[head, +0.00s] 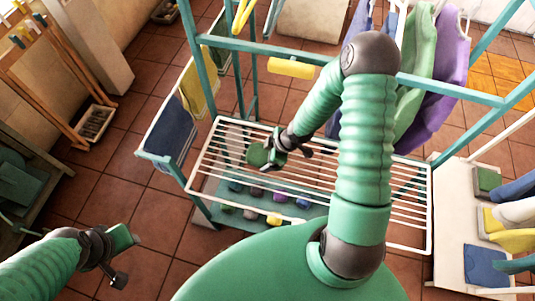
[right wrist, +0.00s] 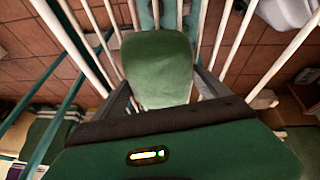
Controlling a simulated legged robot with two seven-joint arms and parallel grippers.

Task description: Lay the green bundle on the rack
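The green bundle (right wrist: 157,65) is a rounded green block in the right wrist view. The fingers of my right gripper (head: 271,158) press on its two sides. In the head view this gripper is over the left part of the white-barred rack (head: 372,205), and its green housing and the bundle are hard to tell apart. White bars pass behind the bundle in the wrist view; I cannot tell whether it touches them. My left gripper (head: 118,258) is low at the left, away from the rack, with no object visible in it; its finger gap is unclear.
Several small coloured bundles lie on a lower shelf (head: 228,188) under the bars. Cloths hang on the teal frame at left and back, including a purple garment (head: 446,72). A white bench (head: 456,228) with bundles stands right. Much of the rack is bare.

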